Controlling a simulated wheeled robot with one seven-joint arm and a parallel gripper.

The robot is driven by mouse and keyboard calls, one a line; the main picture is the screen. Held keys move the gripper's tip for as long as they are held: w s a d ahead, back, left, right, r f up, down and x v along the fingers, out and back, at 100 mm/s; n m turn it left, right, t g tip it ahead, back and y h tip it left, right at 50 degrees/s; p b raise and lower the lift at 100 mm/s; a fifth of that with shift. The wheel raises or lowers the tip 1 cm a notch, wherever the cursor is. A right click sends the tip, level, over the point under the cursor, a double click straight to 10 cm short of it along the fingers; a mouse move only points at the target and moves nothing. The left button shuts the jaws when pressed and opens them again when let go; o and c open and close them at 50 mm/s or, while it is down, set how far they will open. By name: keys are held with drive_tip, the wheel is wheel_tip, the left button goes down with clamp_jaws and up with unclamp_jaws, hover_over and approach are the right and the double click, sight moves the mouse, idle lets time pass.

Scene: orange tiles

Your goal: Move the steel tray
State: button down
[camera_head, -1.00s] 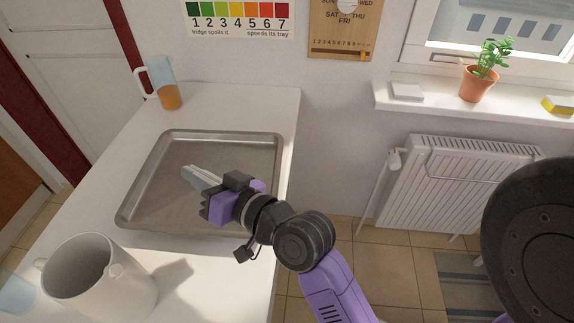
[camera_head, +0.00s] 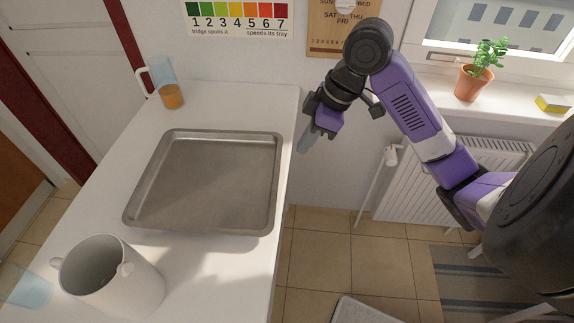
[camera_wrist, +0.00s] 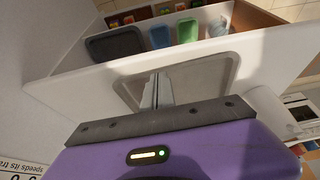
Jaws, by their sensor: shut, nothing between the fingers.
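The steel tray (camera_head: 205,184) is a shallow grey rectangle with a raised rim. It lies flat and empty on the white counter (camera_head: 262,105), near its right edge. My gripper (camera_head: 306,141) is in the air just right of the counter's edge, apart from the tray, its fingers pointing down and left. The fingers are together with nothing between them. In the wrist view the shut fingertips (camera_wrist: 157,91) cover part of a grey tray (camera_wrist: 215,78) on a white surface.
A white two-handled pot (camera_head: 110,278) stands near the tray's front left. A jug with orange liquid (camera_head: 166,84) stands at the back. A radiator (camera_head: 425,185) and a sill with a potted plant (camera_head: 474,80) are at right. In the wrist view, a dark tray (camera_wrist: 115,43) sits farther off.

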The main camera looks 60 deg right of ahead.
drive_tip(key=shift+g, duration=0.5)
drive_tip(key=p+x, duration=0.1)
drive_tip(key=x, duration=0.9)
drive_tip(key=shift+w+f, duration=0.1)
drive_tip(key=shift+w, duration=0.15)
drive_tip(key=shift+w+f, duration=0.1)
drive_tip(key=shift+w, duration=0.3)
drive_tip(key=shift+w+a, duration=0.1)
